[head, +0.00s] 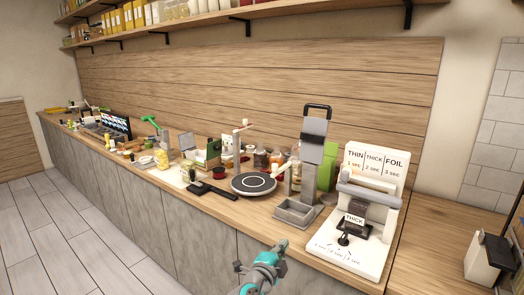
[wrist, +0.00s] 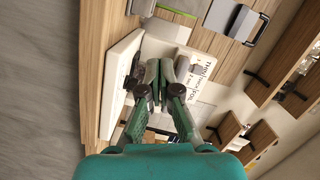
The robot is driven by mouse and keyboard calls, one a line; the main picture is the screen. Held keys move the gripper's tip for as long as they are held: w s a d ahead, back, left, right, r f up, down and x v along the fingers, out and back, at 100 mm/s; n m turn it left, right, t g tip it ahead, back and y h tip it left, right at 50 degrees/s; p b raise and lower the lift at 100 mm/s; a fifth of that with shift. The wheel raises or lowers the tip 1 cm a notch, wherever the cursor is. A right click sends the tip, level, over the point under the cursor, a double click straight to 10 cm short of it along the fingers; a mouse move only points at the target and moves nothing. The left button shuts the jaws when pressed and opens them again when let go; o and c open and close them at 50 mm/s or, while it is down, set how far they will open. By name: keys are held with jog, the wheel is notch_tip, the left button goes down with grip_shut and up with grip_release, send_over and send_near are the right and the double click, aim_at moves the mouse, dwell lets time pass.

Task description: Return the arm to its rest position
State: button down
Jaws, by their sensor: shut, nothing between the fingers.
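My gripper (wrist: 160,98) is shut and empty in the wrist view. Its green and grey fingers meet in front of a white sealer machine seen sideways. In the head view my arm (head: 263,270) shows at the bottom middle, in front of the counter's front edge. The fingers are too small and blurred to make out there. The arm is apart from the things on the counter.
The white sealer (head: 345,253) with THIN, THICK and FOIL labels stands at the counter's right. A grey stand (head: 296,212) and a round black plate (head: 253,184) are left of it. The counter (head: 225,208) is crowded further left. The floor (head: 60,240) is clear.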

jog(key=s+d+f+n+y, duration=0.3)
jog(key=s+d+f+n, duration=0.15)
jog(key=s+f, duration=0.6)
jog(key=s+d+f+n+y, duration=0.25)
jog(key=s+f+n, duration=0.25)
jog(key=s+f, duration=0.5)
jog(key=s+d+f+n+g+y, duration=0.1)
jog(key=s+f+n, duration=0.15)
jog(key=s, duration=0.55)
jog(key=s+d+f+n+y, duration=0.1)
jog(key=s+d+f+n, duration=0.15)
jog(key=s, duration=0.65)
jog(key=s+d+r+n, duration=0.1)
jog(key=s+r+n, duration=0.1)
jog(key=s+r, duration=0.5)
jog(key=s+d+r+n, duration=0.1)
jog(key=s+r+n, duration=0.2)
jog(key=s+r, duration=0.5)
jog(key=s, duration=0.8)
jog(key=shift+s+t, duration=0.25)
jog(key=shift+t, duration=0.05)
